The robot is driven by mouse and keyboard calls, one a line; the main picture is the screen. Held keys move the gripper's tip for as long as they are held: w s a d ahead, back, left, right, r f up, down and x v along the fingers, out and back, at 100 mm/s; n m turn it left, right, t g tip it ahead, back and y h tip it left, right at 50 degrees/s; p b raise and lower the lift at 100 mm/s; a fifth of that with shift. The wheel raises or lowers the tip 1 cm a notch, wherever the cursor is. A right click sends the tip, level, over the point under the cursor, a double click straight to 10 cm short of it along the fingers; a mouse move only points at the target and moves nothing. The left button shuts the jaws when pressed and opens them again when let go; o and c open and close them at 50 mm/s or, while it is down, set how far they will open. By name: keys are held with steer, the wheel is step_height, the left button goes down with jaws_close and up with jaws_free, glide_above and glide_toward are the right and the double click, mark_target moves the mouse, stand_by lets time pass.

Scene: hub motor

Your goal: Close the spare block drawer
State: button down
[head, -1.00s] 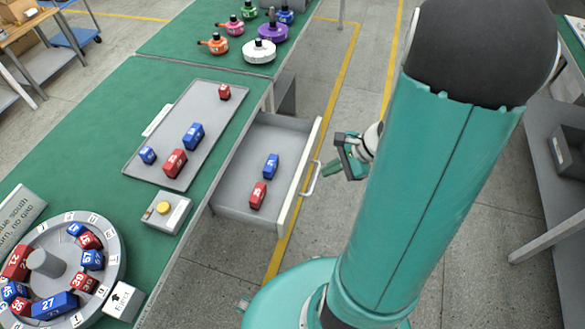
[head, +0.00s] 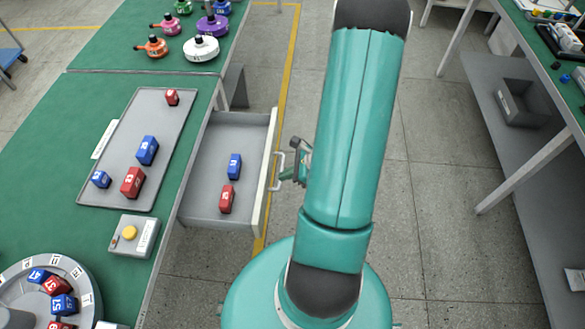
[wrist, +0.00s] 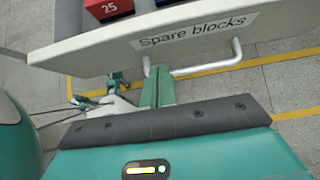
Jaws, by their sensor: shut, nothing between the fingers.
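The spare block drawer (head: 205,205) stands pulled out from the green bench in the head view. A blue block (head: 235,166) and a red block (head: 227,199) lie in it. Its front panel (wrist: 110,45) carries a "Spare blocks" label (wrist: 195,30) in the wrist view. A pale bar handle (head: 278,171) sticks out from the front; it also shows in the wrist view (wrist: 205,68). My gripper (head: 293,168) is shut and empty, just outside the drawer front by the handle. In the wrist view its fingers (wrist: 157,85) are close to the handle's left end; contact is unclear.
On the bench are a grey tray (head: 112,175) with several blocks, a box with a yellow button (head: 134,236) and a round numbered wheel (head: 80,272). Open floor (head: 430,150) lies right of my arm. Another bench with a grey bin (head: 522,103) stands at the far right.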

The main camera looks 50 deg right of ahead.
mark_target(269, 182)
steer(key=shift+x, duration=1.9)
steer(key=shift+w, duration=0.1)
